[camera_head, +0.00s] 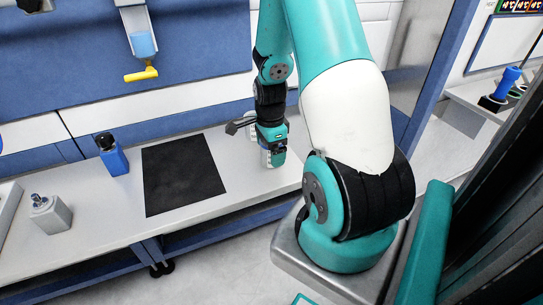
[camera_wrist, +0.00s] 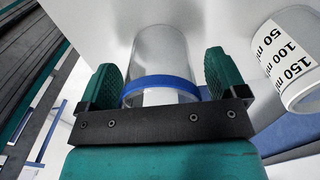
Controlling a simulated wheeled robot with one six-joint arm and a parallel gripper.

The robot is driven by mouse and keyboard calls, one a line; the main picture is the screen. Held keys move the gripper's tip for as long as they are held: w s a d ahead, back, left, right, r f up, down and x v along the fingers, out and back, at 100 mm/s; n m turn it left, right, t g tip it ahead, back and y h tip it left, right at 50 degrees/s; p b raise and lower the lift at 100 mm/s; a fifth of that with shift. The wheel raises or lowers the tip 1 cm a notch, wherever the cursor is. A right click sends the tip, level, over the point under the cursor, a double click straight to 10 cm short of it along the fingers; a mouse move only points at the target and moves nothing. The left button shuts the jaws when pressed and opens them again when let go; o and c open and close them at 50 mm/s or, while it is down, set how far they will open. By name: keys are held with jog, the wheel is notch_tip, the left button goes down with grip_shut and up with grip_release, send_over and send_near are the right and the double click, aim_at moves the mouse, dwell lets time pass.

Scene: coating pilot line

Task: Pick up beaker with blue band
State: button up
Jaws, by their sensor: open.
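The clear beaker with a blue band (camera_wrist: 160,55) stands between the two green fingers of my open gripper (camera_wrist: 160,76) in the wrist view. A gap shows between the beaker and the left finger; the right finger is close to it, and I cannot tell whether they touch. The gripper's black crossbar hides one end of the beaker. In the head view my gripper (camera_head: 270,152) is low over the right end of the bench, and its own body largely hides what is between its fingers.
A second beaker with printed volume marks (camera_wrist: 289,62) stands close on the right in the wrist view. On the bench (camera_head: 110,228) are a black mat (camera_head: 182,173), a blue bottle (camera_head: 113,158) and a grey container (camera_head: 50,214). A dispenser with a yellow lever (camera_head: 141,75) hangs above.

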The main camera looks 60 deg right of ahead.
jog(key=shift+f, duration=0.15)
jog(key=c, duration=1)
